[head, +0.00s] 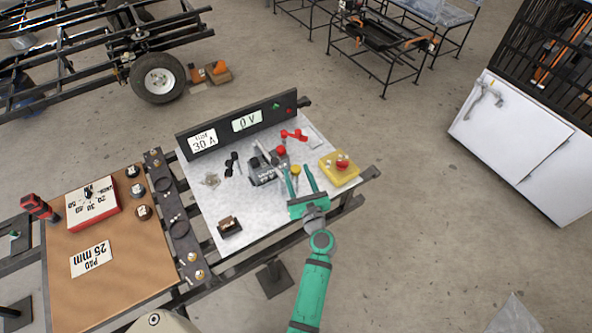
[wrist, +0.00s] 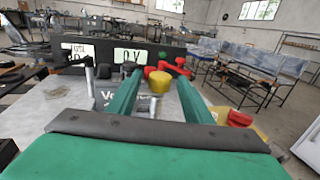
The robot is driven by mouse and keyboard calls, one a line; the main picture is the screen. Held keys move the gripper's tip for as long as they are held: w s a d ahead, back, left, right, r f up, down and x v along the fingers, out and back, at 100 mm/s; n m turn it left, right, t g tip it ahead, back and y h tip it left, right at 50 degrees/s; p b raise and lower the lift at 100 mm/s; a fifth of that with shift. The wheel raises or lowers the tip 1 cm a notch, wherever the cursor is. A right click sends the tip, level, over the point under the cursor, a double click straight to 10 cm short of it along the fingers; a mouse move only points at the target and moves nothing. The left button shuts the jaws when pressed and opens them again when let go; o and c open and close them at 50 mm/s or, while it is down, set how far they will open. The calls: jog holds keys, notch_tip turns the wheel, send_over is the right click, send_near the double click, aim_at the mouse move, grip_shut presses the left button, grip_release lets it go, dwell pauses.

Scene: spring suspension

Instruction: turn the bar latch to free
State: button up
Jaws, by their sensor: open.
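My gripper (head: 298,168) is open over the metal-topped bench (head: 240,210), its two green fingers apart. In the wrist view, a yellow knob (wrist: 159,80) shows between the fingertips (wrist: 158,88); I cannot tell whether they touch it. In the head view the knob (head: 295,169) is close to the fingertips. A red bar-like handle (head: 293,135) lies beyond it, toward the display panel, and also shows in the wrist view (wrist: 175,67). A grey clamp-like device (head: 262,170) with a red ball (head: 281,150) stands left of the fingers. No label marks which part is the bar latch.
A yellow box with a red button (head: 341,165) stands close right of the fingers. The display panel (head: 243,121), reading 30 A and 0 V, closes the bench's far edge. A small dark brown block (head: 229,227) lies front left. A brown-topped table (head: 110,255) adjoins at left.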

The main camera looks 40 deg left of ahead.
jog(key=shift+x, duration=1.05)
jog(key=c, duration=1.1)
jog(key=shift+o, duration=0.2)
